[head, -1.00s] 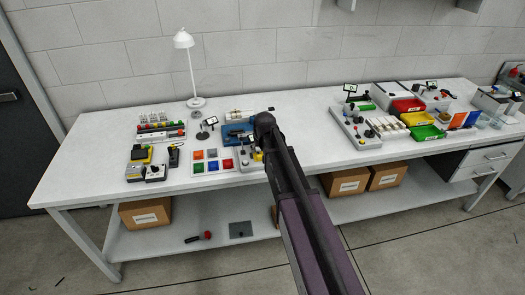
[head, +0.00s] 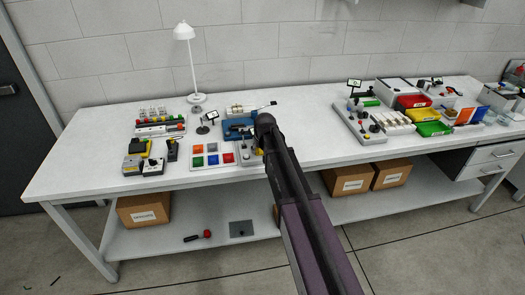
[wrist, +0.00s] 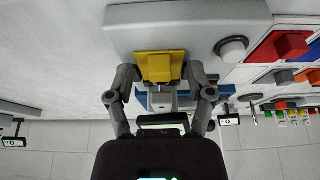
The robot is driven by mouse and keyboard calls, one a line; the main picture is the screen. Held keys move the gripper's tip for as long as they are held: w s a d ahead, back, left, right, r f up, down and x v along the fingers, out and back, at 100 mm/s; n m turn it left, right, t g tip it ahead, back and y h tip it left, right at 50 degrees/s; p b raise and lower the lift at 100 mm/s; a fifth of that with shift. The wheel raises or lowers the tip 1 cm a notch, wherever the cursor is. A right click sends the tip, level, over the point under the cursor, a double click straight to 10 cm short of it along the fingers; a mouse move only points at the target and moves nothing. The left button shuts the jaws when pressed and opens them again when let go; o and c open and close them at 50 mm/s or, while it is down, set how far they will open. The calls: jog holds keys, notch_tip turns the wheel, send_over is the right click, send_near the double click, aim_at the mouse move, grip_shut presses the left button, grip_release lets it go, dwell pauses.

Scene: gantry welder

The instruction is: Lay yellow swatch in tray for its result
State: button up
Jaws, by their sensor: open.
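The yellow swatch (wrist: 161,66) is a flat square with a raised block. In the wrist view it lies at the edge of a pale grey device (wrist: 195,28), beside a round knob. My gripper (wrist: 162,78) is open, with one finger on each side of the swatch. I cannot tell whether either finger touches it. In the head view a bit of yellow (head: 259,152) shows beside my arm, which hides most of the gripper. A red tray (head: 412,101), a yellow tray (head: 422,114) and a green tray (head: 434,129) stand in a row on the bench's right.
A white board (head: 200,165) with several coloured swatches lies just left of the device. A blue machine (head: 238,128) stands behind it. A white lamp (head: 184,32) and small boxes are further left.

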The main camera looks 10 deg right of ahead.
grip_shut()
jog(key=shift+s, duration=0.25)
jog(key=shift+s+r, duration=0.15)
jog(key=shift+s, duration=3.2)
jog(key=shift+r+p, duration=0.15)
jog(key=shift+p, duration=0.15)
notch_tip(320, 180, up, 6)
jog(key=p, duration=0.6)
jog(key=shift+r, duration=0.15)
